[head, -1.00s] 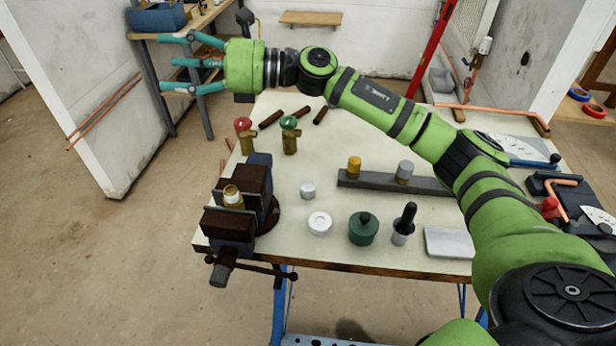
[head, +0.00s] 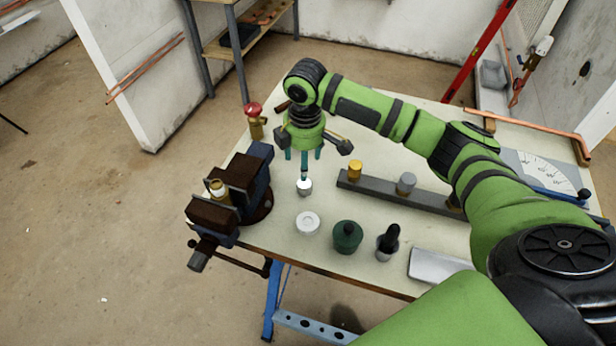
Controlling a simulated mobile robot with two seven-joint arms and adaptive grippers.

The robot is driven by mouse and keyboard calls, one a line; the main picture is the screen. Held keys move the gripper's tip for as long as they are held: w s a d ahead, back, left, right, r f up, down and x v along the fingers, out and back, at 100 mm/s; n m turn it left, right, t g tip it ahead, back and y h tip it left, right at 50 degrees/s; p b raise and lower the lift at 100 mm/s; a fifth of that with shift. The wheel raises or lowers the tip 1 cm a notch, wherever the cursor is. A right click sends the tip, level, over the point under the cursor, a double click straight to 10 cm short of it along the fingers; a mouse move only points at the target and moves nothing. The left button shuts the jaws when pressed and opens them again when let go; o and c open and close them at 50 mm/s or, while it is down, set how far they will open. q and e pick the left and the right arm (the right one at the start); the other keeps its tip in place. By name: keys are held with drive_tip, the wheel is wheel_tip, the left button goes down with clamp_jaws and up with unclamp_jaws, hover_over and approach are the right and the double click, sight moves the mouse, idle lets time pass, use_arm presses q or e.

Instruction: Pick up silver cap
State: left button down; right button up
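A small silver cap (head: 304,188) stands on the workbench, right of the vise. My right gripper (head: 304,166) points down just above it, with its teal fingers spread. One finger overlaps the cap's upper edge in the picture; I cannot tell whether they touch. Another grey-silver cap (head: 406,184) sits on a dark rail (head: 430,199), beside a gold cap (head: 355,169). My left gripper is not in view.
A vise (head: 232,190) holding a brass fitting (head: 217,189) stands left. A red-handled valve (head: 255,121) is behind it. In front are a white roll (head: 308,223), a green pot (head: 347,236), a black-handled brush (head: 389,243) and a grey block (head: 438,266).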

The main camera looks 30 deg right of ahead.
sight(305, 184)
drive_tip(key=shift+s+f+g, duration=0.15)
drive_tip(key=shift+s+g, duration=0.25)
drive_tip(key=shift+s, duration=0.3)
drive_tip(key=shift+s+a+f, duration=0.1)
drive_tip(key=shift+s+f, duration=0.05)
drive_tip(key=shift+f, duration=0.15)
wheel_tip(305, 184, down, 5)
drive_tip(key=shift+a+f+p, duration=0.15)
drive_tip(key=shift+f+p, duration=0.05)
drive_tip(key=shift+p, duration=1)
drive_tip(key=shift+f, duration=0.5)
drive_tip(key=c, duration=1.3)
